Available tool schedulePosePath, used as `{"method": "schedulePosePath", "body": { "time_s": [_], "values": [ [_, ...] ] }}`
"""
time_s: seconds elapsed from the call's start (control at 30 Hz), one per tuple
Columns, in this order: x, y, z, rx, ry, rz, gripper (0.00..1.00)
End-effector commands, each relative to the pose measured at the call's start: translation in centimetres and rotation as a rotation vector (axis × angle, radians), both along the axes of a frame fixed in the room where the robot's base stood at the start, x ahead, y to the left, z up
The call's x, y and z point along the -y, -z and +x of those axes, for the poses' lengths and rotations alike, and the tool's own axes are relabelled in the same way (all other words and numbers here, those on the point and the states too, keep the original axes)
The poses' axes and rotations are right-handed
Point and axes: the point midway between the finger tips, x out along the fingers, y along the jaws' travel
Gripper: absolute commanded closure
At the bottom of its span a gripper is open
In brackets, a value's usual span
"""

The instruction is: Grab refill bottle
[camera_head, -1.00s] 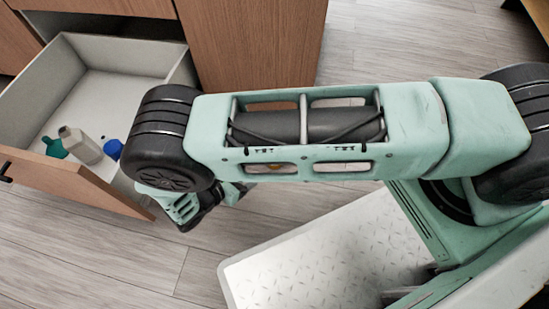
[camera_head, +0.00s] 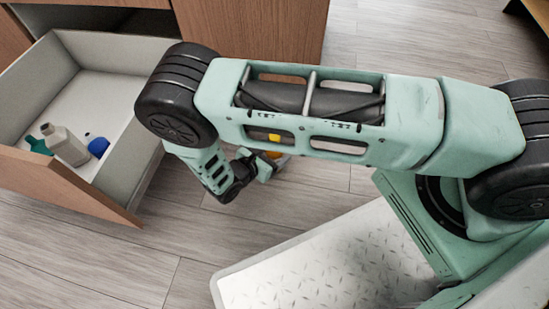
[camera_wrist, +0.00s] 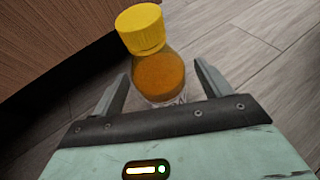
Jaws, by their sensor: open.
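A bottle with a ribbed yellow cap (camera_wrist: 142,27) and an orange-brown body (camera_wrist: 160,76) shows in the wrist view. My gripper (camera_wrist: 161,70) is open, with one finger on each side of the bottle's body. A narrow gap shows between each finger and the body. The bottle's lower part is hidden behind my gripper's palm. No label tells whether this is the refill bottle.
An open drawer (camera_head: 130,108) stands at the left. It holds a pale grey bottle (camera_head: 66,146), a teal bottle (camera_head: 38,145) and a blue item (camera_head: 98,146). A wooden cabinet (camera_head: 250,45) stands behind my arm. The plank floor (camera_head: 110,235) at the front left is clear.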

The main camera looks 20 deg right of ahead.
Motion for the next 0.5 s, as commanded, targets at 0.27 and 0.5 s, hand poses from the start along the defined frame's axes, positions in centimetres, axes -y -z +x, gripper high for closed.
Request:
{"method": "schedulePosePath", "body": {
  "time_s": [0.27,0.5],
  "values": [
    [2.3,1.3,1.1,-0.001,0.001,0.001,0.23],
    [2.3,1.2,1.1,-0.002,0.001,0.0,0.26]
  ]
}}
